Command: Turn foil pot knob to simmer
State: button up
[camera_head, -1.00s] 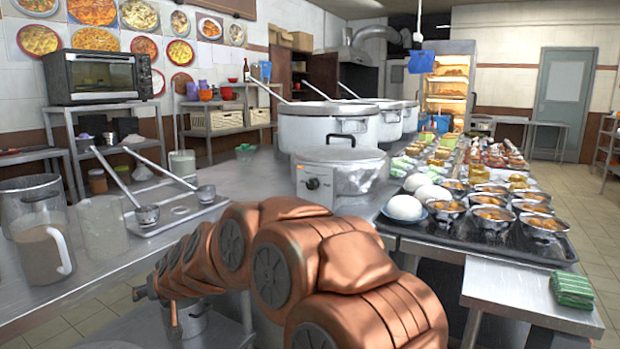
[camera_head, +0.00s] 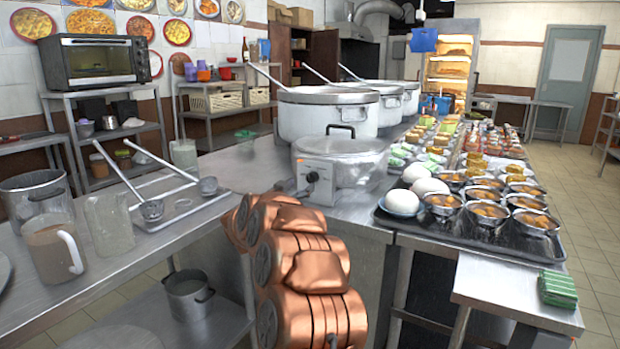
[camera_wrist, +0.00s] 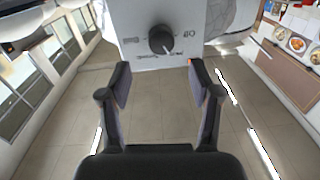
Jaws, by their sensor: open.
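The foil pot (camera_head: 340,160) is a squat pot with a foil-like silvery side and a dark lid handle, standing at the front of the steel counter. Its pale control panel (camera_head: 316,183) faces me and carries a dark round knob (camera_head: 312,177). In the wrist view the knob (camera_wrist: 161,40) shows with a light pointer mark aimed down and right, among small printed marks too blurred to read. My gripper (camera_wrist: 160,85) is open and empty, its fingers apart, below the knob in that view and not touching it.
Large stockpots (camera_head: 328,113) with ladles stand behind the foil pot. To the right, a black tray (camera_head: 470,235) holds bowls and white rounds. Left are two ladles on a tray (camera_head: 170,205) and a jug (camera_head: 55,250). A small pot (camera_head: 188,296) sits on the lower shelf.

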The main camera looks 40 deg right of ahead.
aim_at(310, 178)
jog(key=x, duration=0.6)
jog(key=shift+w+d+f+b, duration=0.1)
jog(key=shift+w+b, duration=0.05)
jog(key=shift+b, duration=0.15)
jog(key=shift+w+d, duration=0.2)
jog(key=shift+d, duration=0.3)
jog(key=shift+c, duration=0.3)
jog(key=c, duration=1.1)
